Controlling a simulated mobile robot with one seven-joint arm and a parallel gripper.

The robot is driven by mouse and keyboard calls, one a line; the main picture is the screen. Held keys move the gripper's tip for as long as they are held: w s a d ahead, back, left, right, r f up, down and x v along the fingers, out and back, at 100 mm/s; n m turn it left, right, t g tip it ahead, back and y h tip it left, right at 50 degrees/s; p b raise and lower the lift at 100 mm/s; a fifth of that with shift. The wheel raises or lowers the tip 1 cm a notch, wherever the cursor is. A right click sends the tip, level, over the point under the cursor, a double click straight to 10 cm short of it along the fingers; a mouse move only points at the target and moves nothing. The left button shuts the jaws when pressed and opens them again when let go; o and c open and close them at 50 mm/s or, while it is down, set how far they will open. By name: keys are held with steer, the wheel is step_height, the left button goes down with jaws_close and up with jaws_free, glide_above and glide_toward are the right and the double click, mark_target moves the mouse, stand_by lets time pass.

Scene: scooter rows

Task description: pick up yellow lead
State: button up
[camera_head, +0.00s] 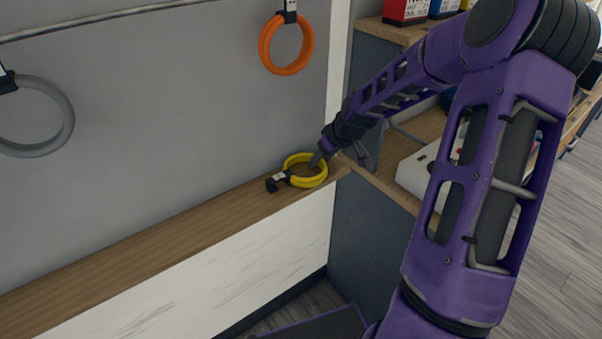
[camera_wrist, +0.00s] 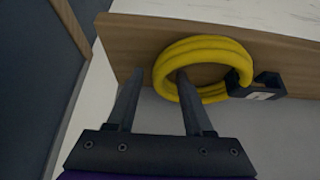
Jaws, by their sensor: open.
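The yellow lead (camera_head: 311,181) is a coiled ring with a black plug, lying on the wooden ledge. In the wrist view the lead (camera_wrist: 205,44) is just beyond my fingers, its black plug (camera_wrist: 258,88) on the right. My gripper (camera_wrist: 158,73) is open and empty. Its right fingertip shows over the opening of the coil and its left fingertip outside the coil, so the coil's near-left side lies between them in the picture. In the head view my gripper (camera_head: 322,160) is at the coil's right side; contact cannot be told.
The wooden ledge (camera_head: 150,245) runs along a grey wall panel and is bare to the left. An orange lead (camera_head: 266,45) and a grey lead (camera_head: 68,130) hang above. A dark side panel (camera_head: 362,235) and a shelf with a white box (camera_head: 412,175) stand close right.

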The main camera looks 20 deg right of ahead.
jaws_close()
stand_by(1.4)
